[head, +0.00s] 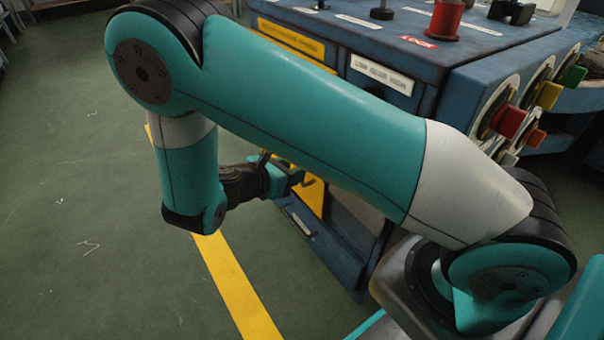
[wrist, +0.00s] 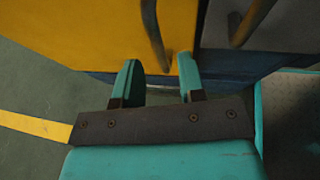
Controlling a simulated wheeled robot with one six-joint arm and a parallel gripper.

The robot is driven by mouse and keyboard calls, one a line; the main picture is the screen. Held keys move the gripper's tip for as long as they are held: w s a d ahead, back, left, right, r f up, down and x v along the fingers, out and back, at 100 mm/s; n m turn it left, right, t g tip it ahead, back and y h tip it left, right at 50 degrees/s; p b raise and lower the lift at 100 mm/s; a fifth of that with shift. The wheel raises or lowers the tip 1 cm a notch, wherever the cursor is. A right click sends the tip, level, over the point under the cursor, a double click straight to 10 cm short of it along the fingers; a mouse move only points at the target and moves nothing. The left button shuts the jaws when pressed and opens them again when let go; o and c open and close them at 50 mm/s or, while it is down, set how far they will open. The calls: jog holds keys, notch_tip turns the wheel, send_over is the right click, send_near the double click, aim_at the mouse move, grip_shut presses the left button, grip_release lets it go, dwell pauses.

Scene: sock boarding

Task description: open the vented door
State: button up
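A yellow door (wrist: 100,30) fills the upper left of the wrist view, and a grey door (wrist: 285,30) stands at its right. I see no vent slots on the visible parts of either, so I cannot tell which is the vented door. The yellow door has a dark bar handle (wrist: 152,32); the grey door has another bar handle (wrist: 250,22). My gripper (wrist: 159,60) is open, its teal fingers apart, with the yellow door's handle end showing in the gap. I cannot tell whether the fingers straddle it. In the head view my arm partly hides the yellow door (head: 312,203).
The blue cabinet (head: 330,250) carries colored knobs (head: 510,122) at right and a red spool (head: 445,18) on top. A yellow floor stripe (head: 235,285) runs past the cabinet. The green floor at left is clear.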

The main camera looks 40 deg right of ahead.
jog(key=shift+b+x, duration=0.5)
jog(key=shift+x, duration=1.65)
grip_shut()
